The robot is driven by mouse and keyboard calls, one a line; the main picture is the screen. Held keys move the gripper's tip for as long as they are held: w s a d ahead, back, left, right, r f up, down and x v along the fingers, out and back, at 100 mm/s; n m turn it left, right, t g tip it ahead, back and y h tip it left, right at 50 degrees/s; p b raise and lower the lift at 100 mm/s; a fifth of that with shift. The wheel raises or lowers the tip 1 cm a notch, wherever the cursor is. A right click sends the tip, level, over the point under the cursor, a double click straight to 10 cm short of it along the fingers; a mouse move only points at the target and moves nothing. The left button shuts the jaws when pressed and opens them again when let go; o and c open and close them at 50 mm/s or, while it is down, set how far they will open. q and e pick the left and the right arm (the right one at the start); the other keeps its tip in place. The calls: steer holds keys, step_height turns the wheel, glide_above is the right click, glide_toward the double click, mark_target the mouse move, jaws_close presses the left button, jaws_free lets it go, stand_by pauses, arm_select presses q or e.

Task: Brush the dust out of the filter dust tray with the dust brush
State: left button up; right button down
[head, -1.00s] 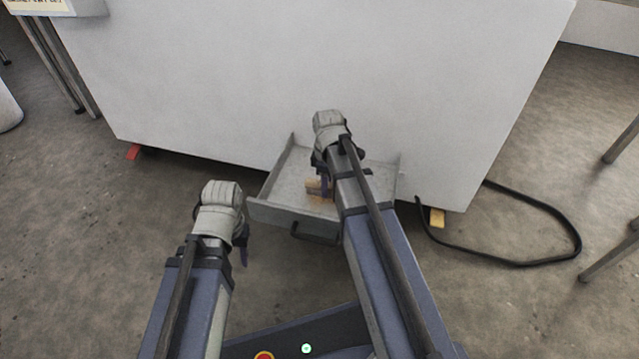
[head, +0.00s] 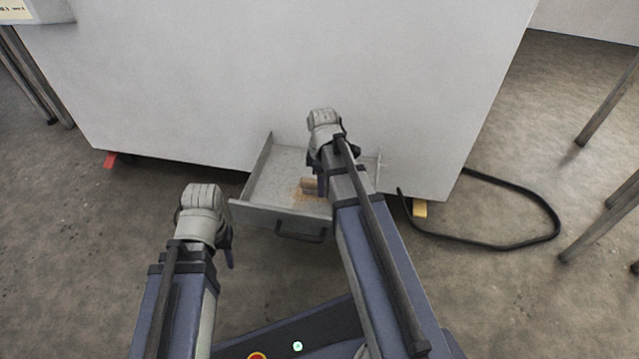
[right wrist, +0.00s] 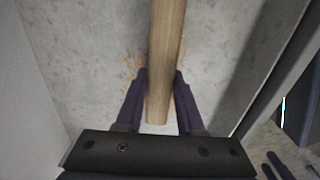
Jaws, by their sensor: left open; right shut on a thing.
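The filter dust tray (head: 262,210) is a grey metal drawer, pulled out low from the white housing, with a dark handle on its front. Tan dust (head: 301,197) lies on its floor; specks also show in the right wrist view (right wrist: 133,65). My right gripper (right wrist: 160,76) is shut on the wooden handle of the dust brush (right wrist: 165,50), over the tray. In the head view a bit of the brush (head: 309,184) shows beside my right arm; its bristles are hidden. My left gripper (head: 230,257) is open and empty, left of the tray's front.
The white housing (head: 280,80) stands behind and above the tray. A black cable (head: 500,246) loops on the floor at right, near a yellow block (head: 420,208). A red block (head: 110,159) sits under the housing's left corner. Table legs stand at both sides.

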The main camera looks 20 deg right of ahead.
mark_target(308, 181)
steer(key=shift+s+d+f, duration=0.1)
steer(key=shift+s+d, duration=0.45)
steer(key=shift+d, duration=0.2)
steer(key=shift+s+d, duration=0.5)
steer(key=shift+d, duration=0.25)
steer(key=shift+w+a, duration=0.1)
steer(key=shift+w+a, duration=0.5)
steer(key=shift+a, duration=0.25)
steer(key=shift+w+a, duration=0.5)
steer(key=shift+a, duration=0.2)
steer(key=shift+a, duration=0.1)
steer(key=shift+w+a, duration=0.55)
steer(key=shift+a, duration=0.2)
steer(key=shift+w+a, duration=0.5)
steer(key=shift+a, duration=0.25)
steer(key=shift+w+a, duration=0.1)
